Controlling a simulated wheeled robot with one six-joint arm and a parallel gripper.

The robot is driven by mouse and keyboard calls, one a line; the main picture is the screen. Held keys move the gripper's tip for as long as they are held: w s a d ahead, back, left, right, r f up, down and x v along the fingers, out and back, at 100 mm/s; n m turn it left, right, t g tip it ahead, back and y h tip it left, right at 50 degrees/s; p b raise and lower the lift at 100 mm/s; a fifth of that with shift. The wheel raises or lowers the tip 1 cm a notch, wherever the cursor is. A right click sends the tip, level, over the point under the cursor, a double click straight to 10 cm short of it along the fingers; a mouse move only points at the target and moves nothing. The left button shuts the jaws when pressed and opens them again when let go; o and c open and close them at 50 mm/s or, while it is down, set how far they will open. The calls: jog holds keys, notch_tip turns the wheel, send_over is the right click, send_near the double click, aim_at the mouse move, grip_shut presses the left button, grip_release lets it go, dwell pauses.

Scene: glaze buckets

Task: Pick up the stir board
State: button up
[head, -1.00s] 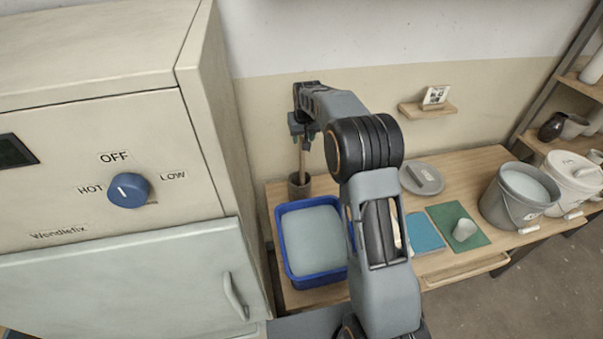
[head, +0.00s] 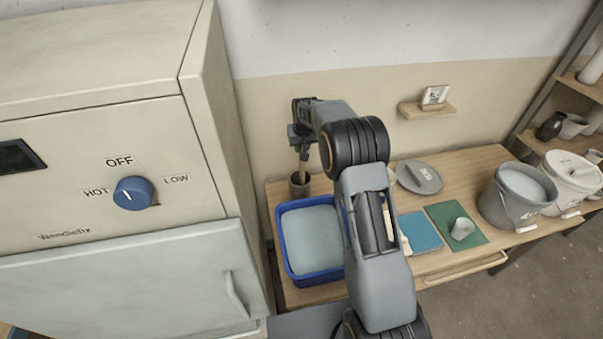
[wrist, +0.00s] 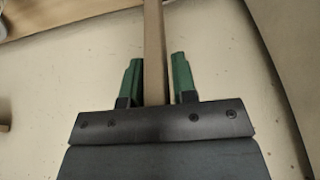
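The stir board (head: 302,169) is a pale wooden stick standing nearly upright in a dark round pot (head: 300,187) behind the blue tub. My gripper (head: 301,147) is at the board's upper part, above the pot. In the wrist view, the stir board (wrist: 154,45) runs between the two green fingers of my gripper (wrist: 158,80). A narrow gap shows between the board and at least the right finger, so the gripper looks open around it. The board's lower end is hidden in the pot.
A blue tub (head: 282,250) of pale glaze stands in front of the pot. The tall beige cabinet (head: 215,120) is close on the left. A round grey lid (head: 419,177), blue and green mats, and a grey bucket (head: 497,211) lie to the right. A small shelf (head: 428,111) juts from the wall.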

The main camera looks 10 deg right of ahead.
grip_shut()
jog(key=shift+r, duration=0.15)
notch_tip(320, 180, up, 21)
jog(key=p, duration=0.3)
dwell(0.8)
jog(key=shift+s+a+f, duration=0.1)
jog(key=shift+f, duration=0.1)
dwell(0.3)
